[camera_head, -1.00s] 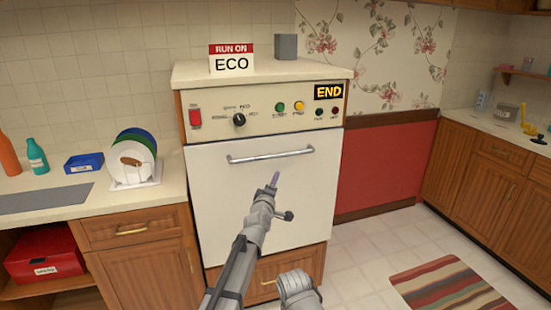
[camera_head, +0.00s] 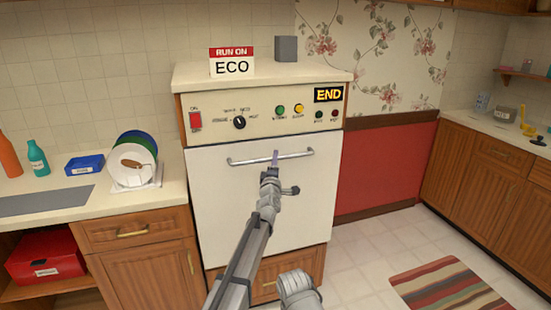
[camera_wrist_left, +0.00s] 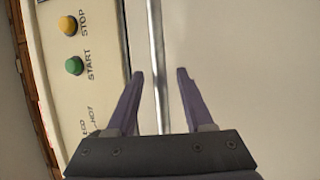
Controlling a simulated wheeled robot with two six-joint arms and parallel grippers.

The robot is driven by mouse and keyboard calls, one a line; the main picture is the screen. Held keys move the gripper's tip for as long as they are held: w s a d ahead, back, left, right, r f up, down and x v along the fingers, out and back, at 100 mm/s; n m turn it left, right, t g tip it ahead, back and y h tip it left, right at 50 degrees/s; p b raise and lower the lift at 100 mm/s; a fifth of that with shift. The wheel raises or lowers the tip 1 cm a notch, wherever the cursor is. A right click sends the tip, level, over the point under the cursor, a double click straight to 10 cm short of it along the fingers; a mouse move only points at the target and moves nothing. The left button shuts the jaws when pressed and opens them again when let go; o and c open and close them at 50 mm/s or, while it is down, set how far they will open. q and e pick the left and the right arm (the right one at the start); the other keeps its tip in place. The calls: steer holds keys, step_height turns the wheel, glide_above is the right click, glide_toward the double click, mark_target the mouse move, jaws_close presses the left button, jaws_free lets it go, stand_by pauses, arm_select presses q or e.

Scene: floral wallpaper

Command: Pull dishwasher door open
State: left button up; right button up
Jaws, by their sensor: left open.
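The dishwasher has a white door (camera_head: 230,195) that is closed, with a metal bar handle (camera_head: 240,161) across its top. My left gripper (camera_head: 275,157) is in front of the handle, near its middle. In the left wrist view the handle bar (camera_wrist_left: 156,50) runs between the two open fingers of the left gripper (camera_wrist_left: 160,75), with a gap on both sides. Whether the fingertips reach past the bar in depth, I cannot tell.
The control panel (camera_head: 265,110) with buttons and a lit END display (camera_head: 328,94) lies above the door. An ECO sign (camera_head: 232,62) and a grey box (camera_head: 286,49) stand on top. A dish rack with plates (camera_head: 132,163) is on the left counter. A striped rug (camera_head: 447,288) lies on the floor.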

arm_select(q)
steer(key=shift+x, duration=0.95)
jaws_close()
steer(key=shift+s, duration=0.1)
stand_by(0.6)
